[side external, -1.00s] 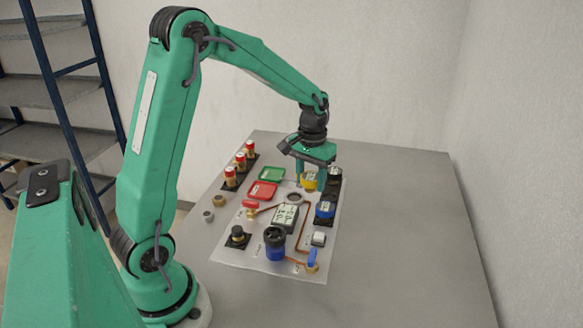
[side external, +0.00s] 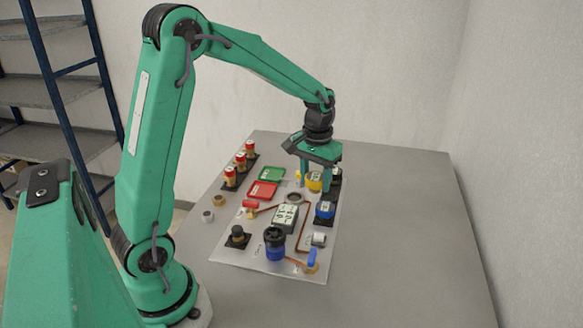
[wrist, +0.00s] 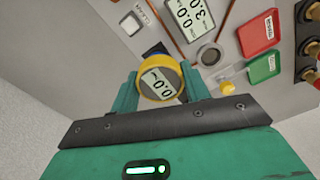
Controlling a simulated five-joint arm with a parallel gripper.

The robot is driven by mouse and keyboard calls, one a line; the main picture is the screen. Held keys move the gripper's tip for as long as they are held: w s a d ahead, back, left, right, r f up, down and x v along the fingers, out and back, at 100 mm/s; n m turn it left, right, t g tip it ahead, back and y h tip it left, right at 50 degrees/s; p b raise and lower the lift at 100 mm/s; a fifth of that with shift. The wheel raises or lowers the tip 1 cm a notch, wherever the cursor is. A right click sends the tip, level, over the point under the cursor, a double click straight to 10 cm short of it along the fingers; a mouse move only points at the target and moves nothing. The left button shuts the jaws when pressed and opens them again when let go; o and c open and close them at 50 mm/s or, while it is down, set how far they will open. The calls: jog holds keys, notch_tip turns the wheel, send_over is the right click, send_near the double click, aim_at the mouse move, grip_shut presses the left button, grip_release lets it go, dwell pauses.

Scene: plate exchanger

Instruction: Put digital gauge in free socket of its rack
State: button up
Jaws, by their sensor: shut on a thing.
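The digital gauge (side external: 314,182) is round and yellow with a pale display. My gripper (side external: 318,178) is shut on it, with a teal finger on either side. In the wrist view the gauge (wrist: 160,82) sits between the fingertips, its display facing the camera. The black rack (side external: 335,185) runs along the right edge of the panel, partly hidden by my gripper. A blue gauge (side external: 325,210) stands in its near part. I cannot tell whether the yellow gauge touches the rack, and its underside is hidden.
The panel (side external: 235,267) carries a grey display box (side external: 285,218), a black and blue cylinder (side external: 274,243) and copper pipes. Red (side external: 262,190) and green (side external: 271,174) trays and red-capped parts (side external: 240,162) lie left. The table at right (side external: 400,230) is clear.

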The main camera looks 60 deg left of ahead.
jog(key=shift+w, duration=0.1)
jog(key=w+d, duration=0.5)
jog(key=w, duration=0.2)
send_over(329, 199)
notch_tip(329, 199, down, 7)
jog(key=shift+w+a+r, duration=0.1)
jog(key=shift+f, duration=2.05)
jog(key=shift+f, duration=0.2)
jog(key=o, duration=1.1)
jog(key=shift+r, duration=0.1)
